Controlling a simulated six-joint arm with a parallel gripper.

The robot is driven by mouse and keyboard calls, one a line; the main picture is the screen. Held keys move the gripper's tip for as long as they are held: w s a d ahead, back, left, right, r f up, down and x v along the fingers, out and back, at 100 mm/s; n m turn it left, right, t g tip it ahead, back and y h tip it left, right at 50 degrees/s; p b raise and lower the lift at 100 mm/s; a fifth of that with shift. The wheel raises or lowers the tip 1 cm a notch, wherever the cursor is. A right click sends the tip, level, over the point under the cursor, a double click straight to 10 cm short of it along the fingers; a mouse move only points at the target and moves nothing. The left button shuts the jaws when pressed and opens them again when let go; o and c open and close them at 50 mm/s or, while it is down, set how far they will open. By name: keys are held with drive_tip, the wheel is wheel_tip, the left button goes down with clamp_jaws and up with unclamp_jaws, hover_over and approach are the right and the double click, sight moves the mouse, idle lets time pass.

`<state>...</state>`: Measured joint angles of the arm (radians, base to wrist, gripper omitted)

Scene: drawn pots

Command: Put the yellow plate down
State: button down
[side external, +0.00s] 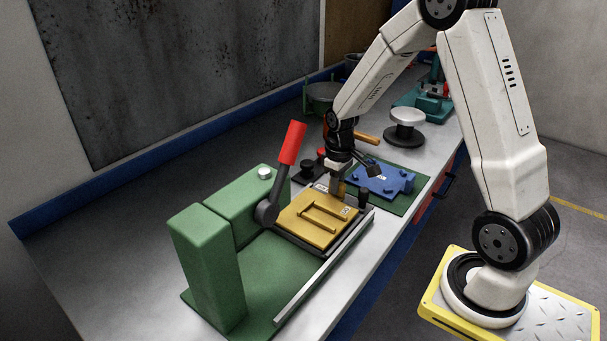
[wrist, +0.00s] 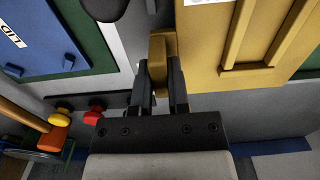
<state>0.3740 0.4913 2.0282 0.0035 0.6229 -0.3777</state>
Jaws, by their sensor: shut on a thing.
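The yellow plate (side external: 300,228) is flat, with raised ribs on top, and lies level over the bed of the green press (side external: 208,262). I cannot tell whether it touches the bed. My gripper (side external: 337,188) points down at the plate's far edge. In the wrist view the yellow plate (wrist: 205,45) fills the upper right. My gripper (wrist: 163,72) is shut on a yellow tab at the plate's edge, with a dark finger on each side. The plate's underside is hidden.
A red-handled lever (side external: 291,143) stands beside the plate. A metal rail (side external: 325,265) runs along the bed's right side. A blue plate (side external: 384,180), marked LID in the wrist view (wrist: 35,35), lies on a green base just beyond. A white-topped round stand (side external: 407,117) is farther back.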

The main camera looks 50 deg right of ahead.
drive_tip(key=shift+f, duration=0.25)
drive_tip(key=c, duration=0.6)
unclamp_jaws()
drive_tip(key=shift+r, duration=0.15)
wheel_tip(320, 180, up, 12)
idle(0.3)
idle(0.4)
drive_tip(key=s+a+f+t, duration=0.1)
drive_tip(key=s+a+f, duration=0.2)
drive_tip(key=a, duration=0.4)
drive_tip(key=s+a+f+t, duration=0.1)
drive_tip(key=s+a+f, duration=0.3)
drive_tip(key=s+a, duration=0.2)
drive_tip(key=shift+a+t, duration=0.3)
drive_tip(key=shift+a, duration=0.45)
